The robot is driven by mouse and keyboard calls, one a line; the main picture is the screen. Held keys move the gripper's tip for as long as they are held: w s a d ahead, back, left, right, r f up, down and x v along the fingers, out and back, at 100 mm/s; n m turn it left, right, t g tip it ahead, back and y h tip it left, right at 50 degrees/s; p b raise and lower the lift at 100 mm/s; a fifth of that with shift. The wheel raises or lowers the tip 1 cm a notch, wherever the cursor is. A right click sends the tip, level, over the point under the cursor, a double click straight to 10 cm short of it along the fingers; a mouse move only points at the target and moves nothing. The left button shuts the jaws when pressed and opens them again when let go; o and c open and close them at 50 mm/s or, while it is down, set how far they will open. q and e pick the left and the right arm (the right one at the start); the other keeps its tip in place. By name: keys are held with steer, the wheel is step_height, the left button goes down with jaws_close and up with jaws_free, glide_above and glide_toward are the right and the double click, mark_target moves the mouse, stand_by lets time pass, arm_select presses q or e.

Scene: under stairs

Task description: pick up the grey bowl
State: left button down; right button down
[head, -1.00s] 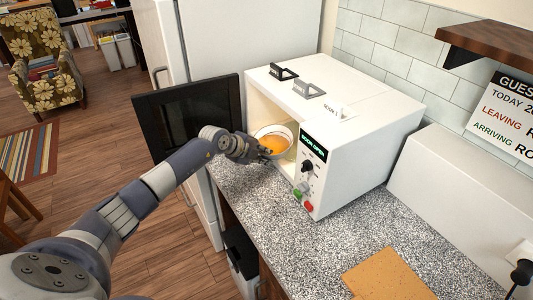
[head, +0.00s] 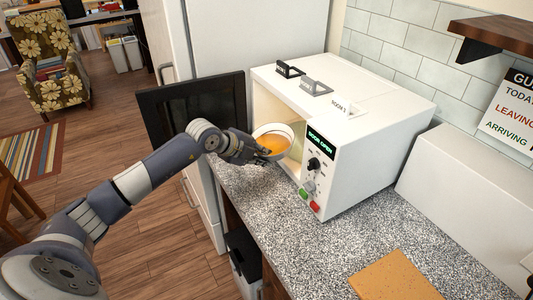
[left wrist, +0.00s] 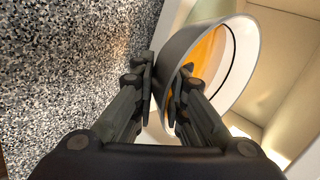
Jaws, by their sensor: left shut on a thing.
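The grey bowl (head: 287,130) has a white inside and holds something orange. It is at the open front of the white microwave (head: 345,125), partly inside the opening. My left gripper (head: 264,153) is shut on the bowl's near wall. In the left wrist view the bowl (left wrist: 243,75) is tilted in the picture, and its wall is between the two fingers of my left gripper (left wrist: 162,90). One finger is on the outside and the other is over the rim. My right gripper is not in view.
The microwave's dark door (head: 192,112) stands open to the left, behind my left arm. Speckled counter (head: 300,235) lies in front, with a tan board (head: 395,277) on it. A white fridge (head: 250,40) stands behind. A wooden shelf (head: 505,32) is at upper right.

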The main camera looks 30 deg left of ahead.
arm_select(q)
steer(key=s+d+r+b, duration=0.1)
steer(key=s+b, duration=0.2)
steer(key=s, duration=0.6)
steer(key=shift+s, duration=0.35)
steer(key=shift+s+d, duration=0.1)
steer(key=shift+s, duration=0.05)
stand_by(0.8)
